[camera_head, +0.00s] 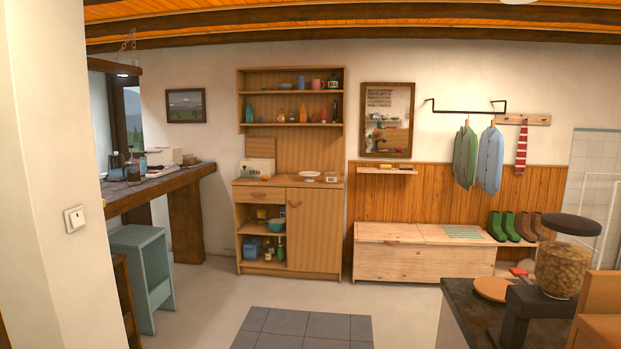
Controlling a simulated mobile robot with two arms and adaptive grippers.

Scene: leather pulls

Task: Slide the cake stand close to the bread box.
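A small white-topped stand (309,174), which looks like the cake stand, is upright on the top of the wooden cabinet (272,184), right of its middle. A pale cream box (257,168), which may be the bread box, sits on the same top at the left end. A clear gap of bare wood lies between them. Both are far off and small, so fine detail cannot be made out. Neither of my grippers shows in the head view.
A small box (331,177) stands just right of the stand. A wooden board (260,144) is behind the cream box. Shelves (290,93) hang above. Grey floor tiles (305,327) lie before the cabinet. A blue-green stool (142,265) is left; a dark counter (465,310) is front right.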

